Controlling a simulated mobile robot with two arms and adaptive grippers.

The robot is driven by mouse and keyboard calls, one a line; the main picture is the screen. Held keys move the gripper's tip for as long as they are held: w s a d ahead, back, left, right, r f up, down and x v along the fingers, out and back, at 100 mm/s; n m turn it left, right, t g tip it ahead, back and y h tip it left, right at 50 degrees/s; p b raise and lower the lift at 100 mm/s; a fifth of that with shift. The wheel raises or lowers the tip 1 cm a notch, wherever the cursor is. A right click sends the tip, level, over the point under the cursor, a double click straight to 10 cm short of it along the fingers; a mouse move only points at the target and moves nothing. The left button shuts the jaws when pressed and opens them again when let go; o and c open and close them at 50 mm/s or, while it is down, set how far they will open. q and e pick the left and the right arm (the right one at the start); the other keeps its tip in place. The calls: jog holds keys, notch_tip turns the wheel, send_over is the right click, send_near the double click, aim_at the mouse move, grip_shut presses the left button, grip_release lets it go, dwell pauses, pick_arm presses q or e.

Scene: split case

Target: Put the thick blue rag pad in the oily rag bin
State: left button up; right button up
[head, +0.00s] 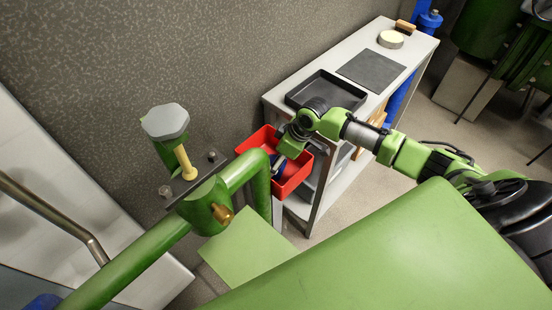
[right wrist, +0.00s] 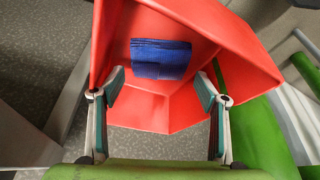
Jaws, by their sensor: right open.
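The blue rag pad (right wrist: 160,58) lies inside the red bin (right wrist: 245,62) in the right wrist view, between and beyond my fingertips. The pad looks flat, with a ribbed weave, and does not touch the fingers. In the head view the red bin (head: 297,180) stands at the near end of the shelf unit, and a bit of blue shows inside it. My right gripper (right wrist: 158,84) is open and empty at the bin's mouth, a finger at each side. In the head view the wrist partly hides the bin's inside. My left gripper is not in view.
A grey shelf unit (head: 424,47) beside the bin carries a black tray (head: 322,88), a dark mat (head: 371,70), a round pale block and a brush. A green pipe (head: 150,240) with a grey-topped fitting rises left of the bin. A green surface (head: 400,255) fills the foreground.

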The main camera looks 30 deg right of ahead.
jog(key=v, duration=1.3)
jog(key=shift+w+a, duration=0.1)
jog(key=shift+w, duration=0.05)
